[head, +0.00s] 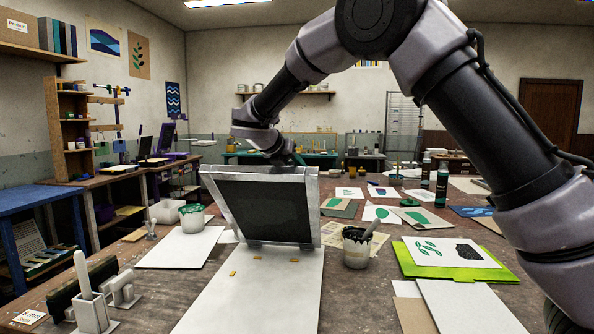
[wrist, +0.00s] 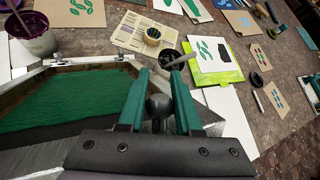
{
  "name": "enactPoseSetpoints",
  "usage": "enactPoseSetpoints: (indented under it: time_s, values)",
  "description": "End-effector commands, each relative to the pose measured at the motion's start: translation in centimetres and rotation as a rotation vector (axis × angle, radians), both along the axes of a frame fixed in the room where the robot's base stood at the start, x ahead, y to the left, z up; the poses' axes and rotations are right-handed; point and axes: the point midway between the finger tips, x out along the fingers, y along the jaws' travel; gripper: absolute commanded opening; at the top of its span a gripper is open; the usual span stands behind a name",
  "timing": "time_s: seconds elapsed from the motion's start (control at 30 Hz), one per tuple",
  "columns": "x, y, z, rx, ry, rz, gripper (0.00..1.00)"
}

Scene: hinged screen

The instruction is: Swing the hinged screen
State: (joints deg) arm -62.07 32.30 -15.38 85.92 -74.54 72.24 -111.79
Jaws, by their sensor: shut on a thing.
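The hinged screen (head: 265,208) stands raised and tilted on the bench, its dark mesh facing the head camera inside a pale metal frame. Its lower edge is at the hinge clamps above a white board (head: 255,300). In the wrist view the green-stained mesh (wrist: 80,110) lies to the left of my gripper (wrist: 159,78). The green fingers are shut on a dark round knob (wrist: 158,106) at the frame's edge. In the head view my gripper (head: 288,160) is at the screen's top edge, partly hidden behind it.
A pot of dark ink (head: 356,248) stands right of the screen, and a green-rimmed pot (head: 191,218) stands left. A lime folder with a print (head: 415,268) lies right. A squeegee holder (head: 92,312) stands front left. Papers and bottles fill the bench behind.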

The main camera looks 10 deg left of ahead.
Motion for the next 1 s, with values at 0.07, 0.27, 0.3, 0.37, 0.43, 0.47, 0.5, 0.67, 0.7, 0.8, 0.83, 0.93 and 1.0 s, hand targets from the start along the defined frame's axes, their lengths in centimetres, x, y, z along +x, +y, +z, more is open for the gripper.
enactPoseSetpoints:
  time_s: [0.07,0.27,0.3,0.37,0.43,0.47,0.5,0.67,0.7,0.8,0.83,0.93,1.0]
  values:
    - [0.2,-0.1,0.0,-0.002,-0.002,0.000,0.00]
    - [0.1,-0.1,0.0,-0.002,-0.001,0.000,0.63]
    - [0.1,-0.1,0.0,-0.002,-0.001,0.000,0.63]
    - [0.1,-0.1,0.0,-0.002,-0.001,0.000,0.63]
    - [0.1,-0.1,-0.1,-0.002,-0.001,0.000,0.63]
    - [0.1,-0.1,-0.1,-0.002,-0.001,0.000,0.63]
    - [0.0,0.0,0.0,-0.002,-0.001,0.000,0.63]
    - [-0.9,0.5,0.7,0.000,-0.001,0.003,0.63]
    - [-1.3,0.8,1.1,0.001,-0.002,0.003,0.63]
    - [-2.8,1.6,2.2,0.001,-0.002,0.003,0.63]
    - [-3.2,1.8,2.5,0.001,-0.002,0.004,0.63]
    - [-4.7,2.6,3.7,0.002,-0.003,0.003,0.63]
    - [-5.7,3.1,4.4,0.001,-0.002,0.003,0.63]
